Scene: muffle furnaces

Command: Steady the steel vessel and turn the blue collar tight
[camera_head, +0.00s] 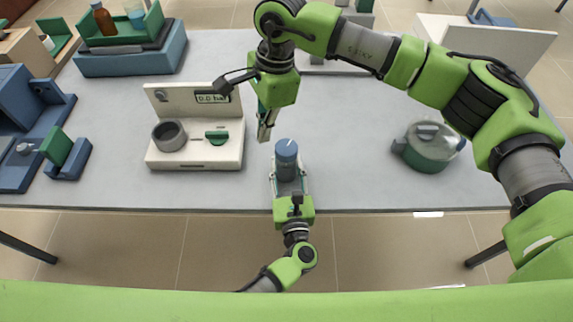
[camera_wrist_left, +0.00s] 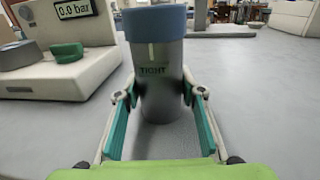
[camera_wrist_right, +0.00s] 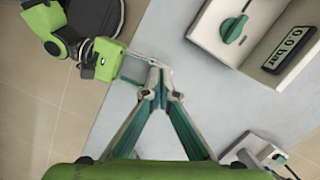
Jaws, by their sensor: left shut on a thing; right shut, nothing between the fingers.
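The steel vessel (camera_wrist_left: 160,85) stands upright on the grey table, with the word TIGHT and a short pale line on its side. The blue collar (camera_head: 286,150) sits on its top; it also shows in the left wrist view (camera_wrist_left: 156,23). My left gripper (camera_head: 289,184) is shut on the vessel's body from the front, one finger on each side. My right gripper (camera_head: 265,138) points down, shut and empty, just behind and left of the collar, apart from it. Its closed tips show in the right wrist view (camera_wrist_right: 156,72).
A white gauge unit (camera_head: 195,155) reading 0.0 bar, with a green knob (camera_head: 217,136) and grey cup, stands left of the vessel. A green lidded pot (camera_head: 430,147) is on the right. Blue fixtures (camera_head: 66,158) are at far left. The table between vessel and pot is clear.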

